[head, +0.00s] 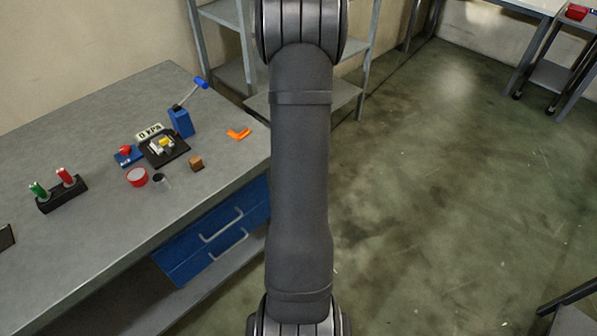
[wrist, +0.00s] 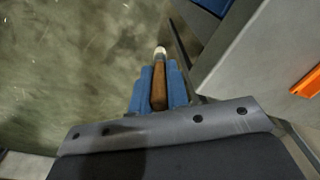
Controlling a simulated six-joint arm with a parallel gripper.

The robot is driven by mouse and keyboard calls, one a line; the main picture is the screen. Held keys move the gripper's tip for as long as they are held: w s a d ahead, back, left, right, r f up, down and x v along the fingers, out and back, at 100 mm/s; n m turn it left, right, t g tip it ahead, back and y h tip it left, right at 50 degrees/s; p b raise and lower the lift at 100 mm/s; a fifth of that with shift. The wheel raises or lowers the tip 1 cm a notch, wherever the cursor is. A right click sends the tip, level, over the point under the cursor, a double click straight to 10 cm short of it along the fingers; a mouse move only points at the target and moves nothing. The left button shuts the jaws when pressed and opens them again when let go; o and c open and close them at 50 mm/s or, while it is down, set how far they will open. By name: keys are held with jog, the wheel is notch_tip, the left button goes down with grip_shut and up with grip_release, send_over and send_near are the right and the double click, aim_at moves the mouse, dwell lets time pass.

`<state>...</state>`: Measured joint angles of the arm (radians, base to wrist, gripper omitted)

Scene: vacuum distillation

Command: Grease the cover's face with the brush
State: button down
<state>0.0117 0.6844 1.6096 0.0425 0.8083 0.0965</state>
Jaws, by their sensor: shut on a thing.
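In the wrist view my gripper (wrist: 159,92) is shut on the brown wooden handle of the brush (wrist: 159,82). The brush's pale tip points away from the gripper, over the floor beside the bench. The gripper and brush do not show in the head view. On the bench, a black tray (head: 178,154) holds a small pale and yellow assembly (head: 161,145). I cannot tell which part is the cover or see its face. A red round tub (head: 136,177) stands in front of the tray, with a small dark cup (head: 161,181) beside it.
A blue pump with a lever (head: 180,122), a 0 kPa display (head: 149,132), a blue base with a red knob (head: 127,157), a brown block (head: 196,163), an orange bracket (head: 239,133) and a bottle rack (head: 62,194) share the bench (head: 90,250). The bench front is clear.

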jog(key=w+r+m, duration=0.1)
jog(key=w+r, duration=0.2)
jog(key=r, duration=0.5)
jog(key=a+r+t, duration=0.1)
jog(key=a+r, duration=0.1)
jog(key=a, duration=0.7)
jog(key=a+r, duration=0.2)
jog(key=a, duration=0.6)
jog(key=s+a+r+n+y, duration=0.1)
jog(key=s+a, duration=0.4)
jog(key=a, duration=0.4)
jog(key=s+a+r+n+t+y, duration=0.1)
jog(key=s+a, duration=0.4)
jog(key=a, duration=0.4)
jog(key=s+a+r+n, duration=0.1)
jog(key=s+a+r, duration=0.1)
jog(key=s+a, duration=0.55)
jog(key=shift+w+a+x, duration=0.1)
jog(key=shift+a+x, duration=0.05)
jog(key=shift+x, duration=1.5)
jog(key=shift+w+a+x, duration=0.1)
jog(key=shift+x, duration=1.55)
jog(key=shift+f, duration=0.45)
notch_tip(320, 180, up, 7)
